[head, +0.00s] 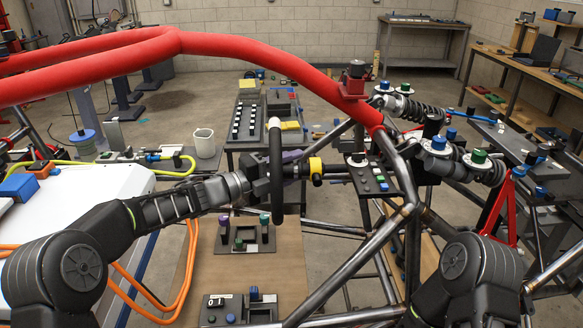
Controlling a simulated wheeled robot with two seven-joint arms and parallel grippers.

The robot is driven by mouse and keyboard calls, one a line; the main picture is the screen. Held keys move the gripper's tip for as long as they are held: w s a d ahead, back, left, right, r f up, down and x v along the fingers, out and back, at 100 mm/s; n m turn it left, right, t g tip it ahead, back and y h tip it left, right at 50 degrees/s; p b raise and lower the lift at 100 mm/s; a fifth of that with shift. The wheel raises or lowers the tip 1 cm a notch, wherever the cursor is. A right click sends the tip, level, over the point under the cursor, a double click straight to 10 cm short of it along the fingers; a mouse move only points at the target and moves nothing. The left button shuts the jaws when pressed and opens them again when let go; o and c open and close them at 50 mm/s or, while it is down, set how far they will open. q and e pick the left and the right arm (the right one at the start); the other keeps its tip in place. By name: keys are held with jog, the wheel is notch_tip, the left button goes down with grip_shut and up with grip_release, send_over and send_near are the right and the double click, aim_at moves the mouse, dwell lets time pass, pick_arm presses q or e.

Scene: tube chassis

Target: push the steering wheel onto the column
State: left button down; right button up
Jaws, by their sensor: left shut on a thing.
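The steering wheel (276,205) is a black ring seen almost edge-on, standing upright near the middle of the head view. My left gripper (264,178) reaches in from the left and is shut on the wheel at about its mid-height, hiding part of it. The column (335,170) is a dark, roughly level shaft just right of the wheel, with a yellow collar (316,166) around it. The wheel stands upright across the line of the column. I cannot tell whether its hub touches the shaft.
A thick red tube (110,60) arches across the upper left. Bare metal chassis tubes (350,260) run below and right of the column. A shock absorber (405,107) sits at the upper right. A bench with a parts tray (248,122) stands behind the wheel.

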pick_arm(q)
jog(key=shift+d+r, duration=0.15)
jog(key=shift+d, duration=0.35)
dwell(0.6)
jog(key=c, duration=0.8)
grip_release()
jog(key=shift+c, duration=0.2)
jog(key=shift+o, duration=1.3)
jog(key=shift+f, duration=0.25)
jog(key=o, duration=0.6)
jog(key=shift+r, duration=0.1)
jog(key=shift+a, duration=0.15)
jog(key=shift+b+v, duration=0.65)
jog(key=shift+v, duration=0.45)
jog(key=shift+b+v, duration=0.55)
jog(key=shift+v, duration=1.75)
